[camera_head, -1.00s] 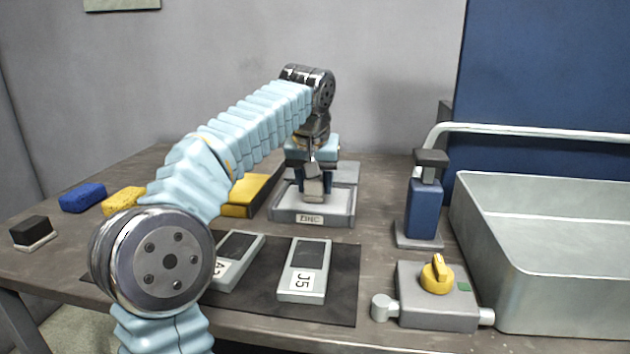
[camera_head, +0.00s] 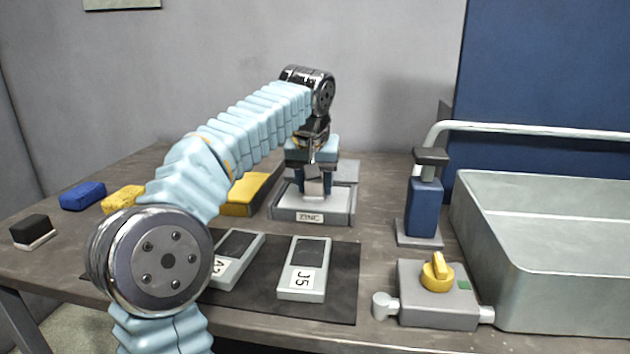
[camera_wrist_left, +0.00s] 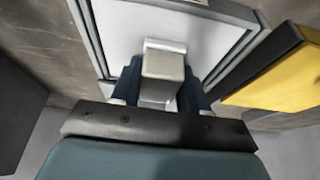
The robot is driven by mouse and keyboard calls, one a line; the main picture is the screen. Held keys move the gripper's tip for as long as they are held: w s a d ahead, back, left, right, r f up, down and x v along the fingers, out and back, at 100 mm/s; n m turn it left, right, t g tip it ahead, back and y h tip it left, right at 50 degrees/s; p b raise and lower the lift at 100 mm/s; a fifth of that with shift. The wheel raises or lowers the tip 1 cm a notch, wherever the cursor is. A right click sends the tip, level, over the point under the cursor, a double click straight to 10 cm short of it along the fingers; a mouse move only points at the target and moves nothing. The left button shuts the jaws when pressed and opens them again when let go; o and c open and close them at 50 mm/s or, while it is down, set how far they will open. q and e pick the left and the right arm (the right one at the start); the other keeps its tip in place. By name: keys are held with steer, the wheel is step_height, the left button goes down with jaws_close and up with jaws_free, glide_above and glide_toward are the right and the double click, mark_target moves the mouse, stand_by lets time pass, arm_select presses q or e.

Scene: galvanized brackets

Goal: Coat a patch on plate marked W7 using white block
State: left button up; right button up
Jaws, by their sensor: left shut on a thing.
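My left gripper (camera_head: 314,190) is shut on a pale block (camera_head: 314,187) and holds it upright over the tray marked ZINC (camera_head: 310,217). In the left wrist view the block (camera_wrist_left: 163,75) sits between the dark blue fingers, with a whitish strip at its far end, over the tray's pale inside (camera_wrist_left: 205,35). I cannot tell whether the block touches the tray's floor. I see no W7 label. My right gripper is not in view.
A blue block (camera_head: 83,196), a yellow block (camera_head: 122,199) and a black block (camera_head: 32,230) stand at the left. A yellow-topped item (camera_head: 250,193) is left of the tray. At the right are a blue dispenser (camera_head: 424,208), a grey box with a yellow knob (camera_head: 437,273) and a metal basin (camera_head: 540,270).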

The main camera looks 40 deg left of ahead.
arm_select(q)
steer(key=shift+f, duration=0.1)
stand_by(0.4)
step_height(320, 180, up, 3)
steer(key=p, duration=0.3)
steer(key=shift+r+b, duration=0.2)
steer(key=shift+b, duration=0.15)
steer(key=shift+r, duration=1.85)
